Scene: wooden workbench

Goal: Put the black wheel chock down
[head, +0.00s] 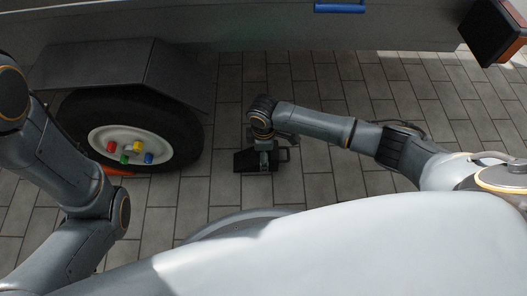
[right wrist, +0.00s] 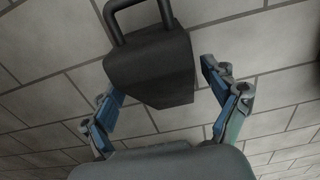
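The black wheel chock (head: 243,161) is on the grey paving, to the right of the trailer wheel, with its handle toward the right in the head view. In the right wrist view the chock (right wrist: 152,68) shows with its dark handle at the top. My right gripper (head: 263,150) is directly over the chock. In the right wrist view its blue-grey fingers (right wrist: 165,92) are spread, one on each side of the chock, with gaps visible between them and it. My left arm is at the left of the head view, but its gripper is not seen.
The trailer wheel (head: 177,145) has a white hub with coloured nuts, under a grey fender (head: 110,68). An orange piece (head: 118,170) lies by the tyre's base. The trailer side (head: 255,30) runs along the top. Paving right of the chock is clear.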

